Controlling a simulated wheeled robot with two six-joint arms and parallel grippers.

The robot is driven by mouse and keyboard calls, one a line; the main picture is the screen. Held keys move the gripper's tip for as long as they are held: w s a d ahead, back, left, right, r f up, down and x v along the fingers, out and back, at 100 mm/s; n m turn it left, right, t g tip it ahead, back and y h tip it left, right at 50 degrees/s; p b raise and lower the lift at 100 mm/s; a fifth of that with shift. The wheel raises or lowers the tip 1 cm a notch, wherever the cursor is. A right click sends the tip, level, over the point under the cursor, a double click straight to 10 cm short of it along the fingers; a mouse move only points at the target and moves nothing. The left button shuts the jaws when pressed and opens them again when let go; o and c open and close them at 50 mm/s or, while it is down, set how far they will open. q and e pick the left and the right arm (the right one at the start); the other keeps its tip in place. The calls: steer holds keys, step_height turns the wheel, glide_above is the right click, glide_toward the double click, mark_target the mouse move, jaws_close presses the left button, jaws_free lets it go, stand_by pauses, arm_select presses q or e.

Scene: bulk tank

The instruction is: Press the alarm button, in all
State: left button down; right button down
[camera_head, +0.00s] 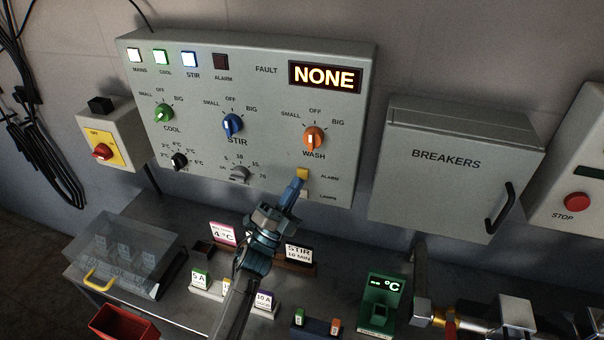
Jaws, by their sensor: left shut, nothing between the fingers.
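The alarm button (302,174) is a small yellow button low on the right of the grey control panel (200,100), beside the label ALARM. My left gripper (295,187) is shut and empty, its tip just below the yellow button in the picture. I cannot tell whether the tip touches it. The ALARM lamp (221,61) at the panel's top is dark, while the MAINS, COOL and STIR lamps are lit. The FAULT display (325,77) reads NONE. A pale LAMPS button (304,194) sits under the alarm button, close to the gripper. My right gripper is not in view.
The orange WASH knob (313,137) is above the button. The breakers box (450,165) hangs to the right, with a red STOP button (577,202) beyond. Below, the bench holds a clear lidded box (125,250), fuse holders, cards and a green thermometer (380,300).

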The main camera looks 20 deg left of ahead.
arm_select(q)
steer(key=s+p, duration=0.1)
steer(key=s, duration=0.4)
steer(key=shift+a, duration=0.1)
stand_by(0.3)
stand_by(0.6)
